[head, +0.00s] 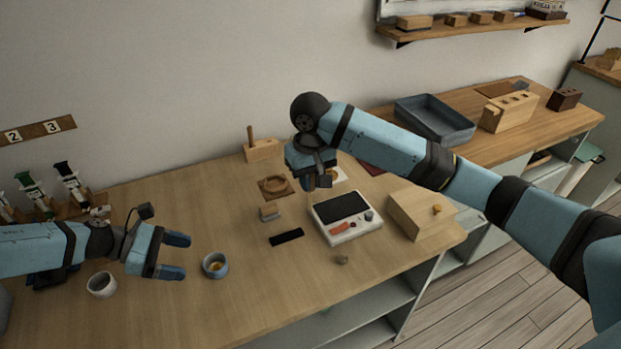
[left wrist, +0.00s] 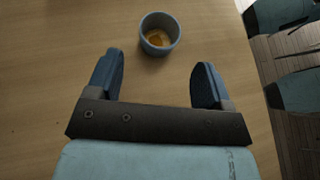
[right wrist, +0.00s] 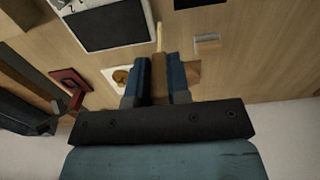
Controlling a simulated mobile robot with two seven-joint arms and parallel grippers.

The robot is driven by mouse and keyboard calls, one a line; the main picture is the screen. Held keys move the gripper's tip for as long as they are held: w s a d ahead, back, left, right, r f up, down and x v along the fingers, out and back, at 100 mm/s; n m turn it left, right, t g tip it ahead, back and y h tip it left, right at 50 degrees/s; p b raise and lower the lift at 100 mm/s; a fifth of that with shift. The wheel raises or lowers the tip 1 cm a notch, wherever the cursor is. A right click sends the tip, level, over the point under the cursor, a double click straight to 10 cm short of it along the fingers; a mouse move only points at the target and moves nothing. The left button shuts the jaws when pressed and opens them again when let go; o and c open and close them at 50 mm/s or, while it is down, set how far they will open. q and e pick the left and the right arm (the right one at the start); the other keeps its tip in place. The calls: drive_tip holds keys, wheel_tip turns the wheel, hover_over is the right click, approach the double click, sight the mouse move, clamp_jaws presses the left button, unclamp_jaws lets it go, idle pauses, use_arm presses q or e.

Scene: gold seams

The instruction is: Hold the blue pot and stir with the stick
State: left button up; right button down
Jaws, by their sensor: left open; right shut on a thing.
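The blue pot (head: 208,272) stands upright on the table near its front edge, with something golden-orange inside. It also shows in the left wrist view (left wrist: 147,46), just beyond the fingertips. My left gripper (head: 180,256) is open and empty, its fingers pointing at the pot from the left, not around it. My right gripper (head: 325,181) is raised over the back of the table, right of the pot. In the right wrist view it is shut on the stick (right wrist: 158,40), whose brown part sits between the fingers and whose thin pale end sticks out beyond them.
A white cup (head: 101,287) stands left of the pot, below my left arm. A black pad (head: 286,237), small grey-and-wood block (head: 269,214), white device with dark plate (head: 372,231) and wooden box (head: 420,219) lie to the right. Bare table separates pot and pad.

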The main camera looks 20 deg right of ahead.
sight(226, 266)
use_arm(q)
drive_tip(key=b+x, duration=0.1)
drive_tip(key=x, duration=0.5)
drive_tip(key=shift+a+b, duration=0.1)
drive_tip(key=shift+b, duration=0.25)
use_arm(e)
wheel_tip(226, 266, down, 2)
use_arm(q)
drive_tip(key=shift+s+d+f, duration=0.1)
drive_tip(key=shift+d+f, duration=0.1)
drive_tip(key=shift+d, duration=0.3)
use_arm(e)
drive_tip(key=shift+f, duration=0.1)
use_arm(q)
drive_tip(key=c, duration=0.7)
drive_tip(key=shift+o, duration=0.2)
use_arm(e)
drive_tip(key=s+a+r+t+y, duration=0.1)
drive_tip(key=s+a+r, duration=0.15)
drive_tip(key=a, duration=0.85)
drive_tip(key=s+a+r+y, duration=0.1)
drive_tip(key=a+r, duration=0.2)
drive_tip(key=a, duration=0.8)
drive_tip(key=shift+s+a+f, duration=0.1)
drive_tip(key=shift+a+f, duration=0.05)
drive_tip(key=shift+f, duration=1.95)
drive_tip(key=shift+s+a+f, duration=0.1)
drive_tip(key=shift+a+f, duration=0.05)
drive_tip(key=shift+f, duration=1.9)
